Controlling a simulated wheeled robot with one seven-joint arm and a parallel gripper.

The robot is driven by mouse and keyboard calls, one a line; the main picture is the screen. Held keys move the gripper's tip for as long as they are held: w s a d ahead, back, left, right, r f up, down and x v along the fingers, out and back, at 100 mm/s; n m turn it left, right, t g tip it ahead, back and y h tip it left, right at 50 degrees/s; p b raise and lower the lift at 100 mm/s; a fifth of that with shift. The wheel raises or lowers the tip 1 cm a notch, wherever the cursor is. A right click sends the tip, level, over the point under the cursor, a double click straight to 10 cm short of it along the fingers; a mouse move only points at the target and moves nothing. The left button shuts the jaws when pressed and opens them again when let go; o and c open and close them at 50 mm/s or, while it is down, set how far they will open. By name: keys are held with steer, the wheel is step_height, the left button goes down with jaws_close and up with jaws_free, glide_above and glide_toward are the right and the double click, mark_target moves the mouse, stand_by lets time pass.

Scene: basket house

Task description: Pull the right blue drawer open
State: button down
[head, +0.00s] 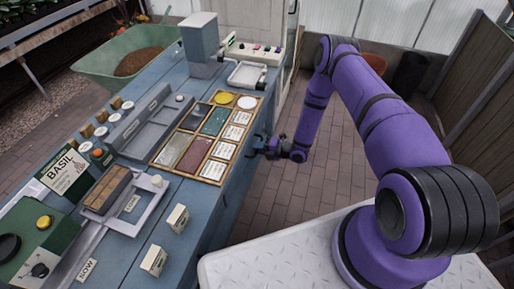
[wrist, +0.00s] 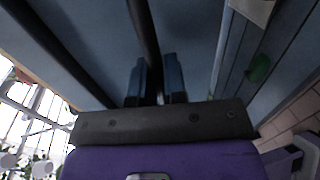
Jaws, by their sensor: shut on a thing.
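My gripper (head: 262,148) is at the side of the blue bench (head: 214,205), below its top edge, in the head view. In the wrist view my gripper's two blue-grey fingers (wrist: 158,72) are closed on a dark bar handle (wrist: 144,28) that runs between them. The handle lies in front of a blue drawer front (wrist: 190,35), which fills the middle of the wrist view. The drawer is hidden in the head view, and I cannot tell how far it stands out.
A second dark bar (wrist: 52,55) crosses the blue front at the left of the wrist view. On the bench top is a wooden seed tray (head: 181,128) with several compartments. A green wheelbarrow (head: 100,68) stands behind the bench. The brick floor (head: 262,205) beside the bench is clear.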

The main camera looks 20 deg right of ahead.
steer(key=f+v, duration=0.3)
steer(key=v, duration=1.3)
steer(key=d+f+v, duration=0.1)
steer(key=f+v, duration=0.3)
steer(key=v, duration=1.3)
steer(key=shift+s+d, duration=0.25)
steer(key=shift+s, duration=0.3)
steer(key=c, duration=1.2)
jaws_free()
steer(key=v, duration=1)
steer(key=shift+s+d+r, duration=0.1)
steer(key=shift+s+d, duration=0.1)
steer(key=shift+d, duration=0.15)
